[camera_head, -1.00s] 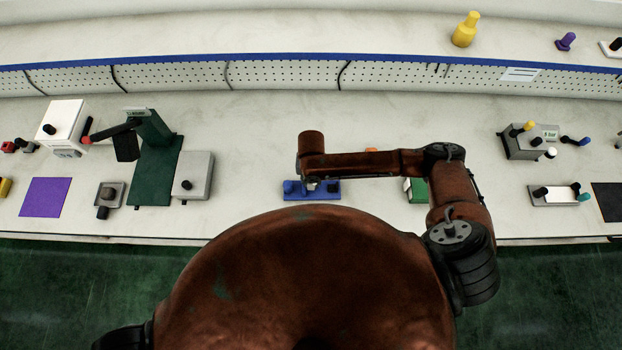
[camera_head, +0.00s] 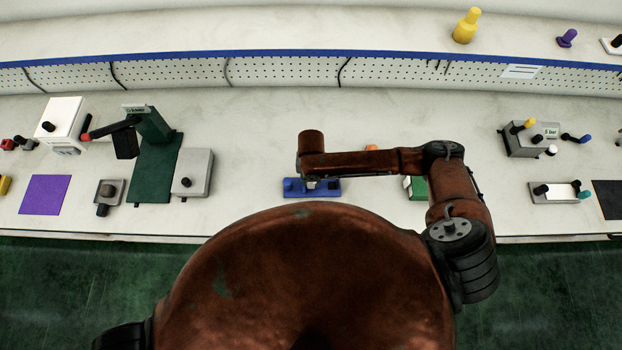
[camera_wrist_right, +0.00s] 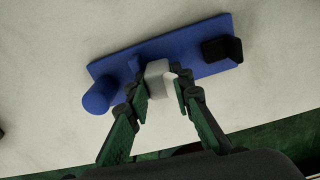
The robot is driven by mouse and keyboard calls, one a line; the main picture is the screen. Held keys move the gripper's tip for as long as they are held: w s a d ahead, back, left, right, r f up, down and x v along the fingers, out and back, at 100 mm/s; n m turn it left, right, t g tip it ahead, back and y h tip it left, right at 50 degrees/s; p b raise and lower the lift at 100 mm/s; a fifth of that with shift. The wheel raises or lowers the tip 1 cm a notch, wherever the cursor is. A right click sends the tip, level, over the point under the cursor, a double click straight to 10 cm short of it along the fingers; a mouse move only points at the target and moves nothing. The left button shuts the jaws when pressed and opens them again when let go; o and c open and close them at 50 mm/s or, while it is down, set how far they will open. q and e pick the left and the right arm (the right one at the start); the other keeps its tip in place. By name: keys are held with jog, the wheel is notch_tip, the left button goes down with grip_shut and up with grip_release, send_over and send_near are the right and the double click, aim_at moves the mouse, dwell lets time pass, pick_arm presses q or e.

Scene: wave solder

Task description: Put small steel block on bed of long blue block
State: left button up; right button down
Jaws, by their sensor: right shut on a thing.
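The long blue block (camera_head: 327,190) lies on the bench below the end of my right arm. In the right wrist view the long blue block (camera_wrist_right: 205,52) runs tilted across the top, with a round blue knob at its left end and a black upright piece at its right. My right gripper (camera_wrist_right: 160,85) is shut on the small steel block (camera_wrist_right: 157,72), which is over the middle of the blue block. I cannot tell whether the steel block touches the bed. My left gripper is out of view.
A grey box (camera_head: 193,173) and a green press stand (camera_head: 150,165) stand to the left. A green and white block (camera_head: 417,188) is close right of the blue block, under my arm. Further right are a grey gauge box (camera_head: 527,140) and a plate with knobs (camera_head: 556,192).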

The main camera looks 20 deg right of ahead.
jog(key=shift+f, duration=0.2)
jog(key=c, duration=1.6)
grip_release()
notch_tip(320, 180, up, 12)
